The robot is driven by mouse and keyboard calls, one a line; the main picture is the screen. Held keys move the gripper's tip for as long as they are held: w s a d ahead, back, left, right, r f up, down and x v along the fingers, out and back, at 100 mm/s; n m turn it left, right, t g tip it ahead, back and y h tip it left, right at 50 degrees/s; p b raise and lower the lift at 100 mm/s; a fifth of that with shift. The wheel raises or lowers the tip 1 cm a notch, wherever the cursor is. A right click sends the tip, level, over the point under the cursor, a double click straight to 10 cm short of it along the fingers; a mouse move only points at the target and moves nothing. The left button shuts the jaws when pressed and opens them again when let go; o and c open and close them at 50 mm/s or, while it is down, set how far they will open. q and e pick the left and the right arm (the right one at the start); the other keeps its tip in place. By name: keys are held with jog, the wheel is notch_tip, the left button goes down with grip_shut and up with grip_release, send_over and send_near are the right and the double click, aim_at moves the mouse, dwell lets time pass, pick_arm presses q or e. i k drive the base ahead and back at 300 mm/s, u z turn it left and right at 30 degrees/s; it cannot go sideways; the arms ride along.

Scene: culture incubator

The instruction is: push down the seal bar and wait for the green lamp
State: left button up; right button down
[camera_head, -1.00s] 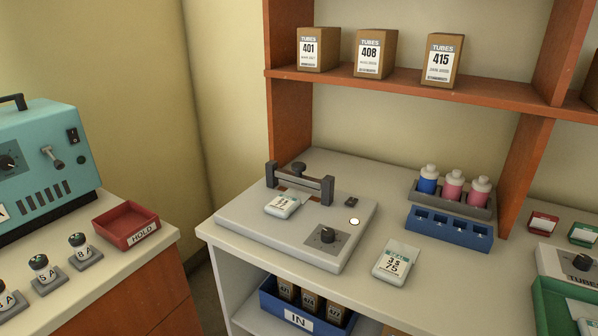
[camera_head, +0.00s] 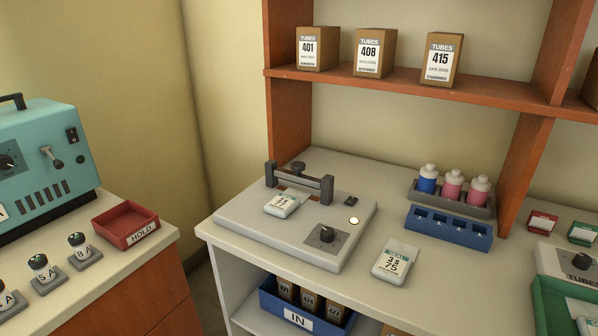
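The sealer (camera_head: 270,236) is a flat grey device on the white bench. Its dark seal bar (camera_head: 302,183) spans between two posts and appears raised, with a round knob (camera_head: 298,168) behind it. A small white labelled packet (camera_head: 283,204) lies on the sealer's plate at the front of the bar. A round lamp (camera_head: 353,221) at the sealer's right shows pale white, not green. A dial (camera_head: 327,234) sits on its front right. Neither of my grippers is in view.
A second packet (camera_head: 396,261), marked 3S 75, lies right of the sealer. A bottle rack (camera_head: 475,205) and blue block (camera_head: 449,227) stand behind it. A red HOLD tray (camera_head: 126,225) and teal machine (camera_head: 45,160) are at left. A blue IN bin (camera_head: 299,317) sits below.

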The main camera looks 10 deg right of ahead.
aim_at(297, 177)
jog(key=k, duration=0.5)
jog(key=u, duration=1.05)
jog(key=i, duration=0.7)
jog(key=z, duration=1.55)
